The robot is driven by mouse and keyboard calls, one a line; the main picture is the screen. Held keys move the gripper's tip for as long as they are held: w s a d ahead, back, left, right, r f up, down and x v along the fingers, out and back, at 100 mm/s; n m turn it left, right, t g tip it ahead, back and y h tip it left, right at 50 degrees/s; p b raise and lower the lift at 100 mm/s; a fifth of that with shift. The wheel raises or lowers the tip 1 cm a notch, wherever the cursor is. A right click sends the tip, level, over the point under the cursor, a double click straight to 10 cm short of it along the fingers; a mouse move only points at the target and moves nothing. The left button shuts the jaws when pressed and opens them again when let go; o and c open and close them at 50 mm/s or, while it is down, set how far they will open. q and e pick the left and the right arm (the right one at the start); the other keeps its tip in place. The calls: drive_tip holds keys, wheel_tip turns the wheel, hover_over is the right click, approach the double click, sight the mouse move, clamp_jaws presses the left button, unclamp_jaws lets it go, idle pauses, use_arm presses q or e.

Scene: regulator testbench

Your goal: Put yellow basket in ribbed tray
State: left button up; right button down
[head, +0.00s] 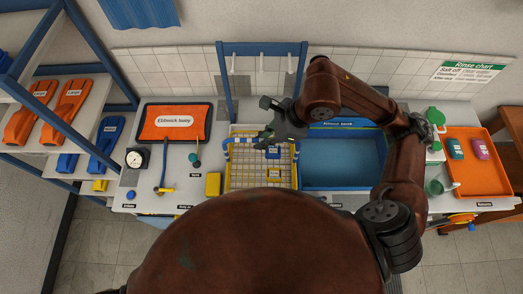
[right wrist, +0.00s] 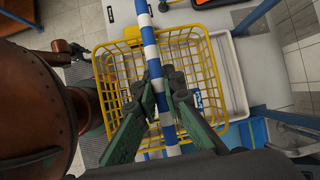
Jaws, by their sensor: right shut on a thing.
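The yellow basket (head: 233,178) is a wire basket with a blue-and-white striped handle (right wrist: 149,45). My right gripper (head: 272,133) is shut on that handle; in the right wrist view its fingers (right wrist: 166,98) close around the bar. The basket (right wrist: 108,62) hangs below the fingers. A white tray (right wrist: 235,78) shows beyond and partly under the basket in the right wrist view, offset to the right. Its floor is mostly hidden, so I cannot tell whether it is ribbed. A small blue item (head: 273,152) shows at the basket.
A blue basin (head: 342,172) lies right of the basket. An orange board (head: 175,122), a gauge (head: 137,158) and a yellow block (head: 213,184) are to the left. A blue frame with hooks (head: 220,80) stands behind. An orange tray (head: 480,170) is far right.

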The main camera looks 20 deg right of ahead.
drive_tip(key=w+d+f+p, duration=0.1)
drive_tip(key=w+f+p, duration=0.1)
drive_tip(key=w+f, duration=0.4)
wheel_tip(320, 180, down, 3)
drive_tip(key=shift+w+d+f, duration=0.15)
drive_tip(key=shift+d, duration=0.2)
drive_tip(key=c, duration=2.5)
unclamp_jaws()
drive_tip(key=shift+f, duration=0.2)
drive_tip(key=o, duration=0.5)
drive_tip(key=shift+c, duration=0.2)
drive_tip(key=b+v, duration=0.2)
drive_tip(key=v, duration=1)
drive_tip(key=shift+d, duration=0.1)
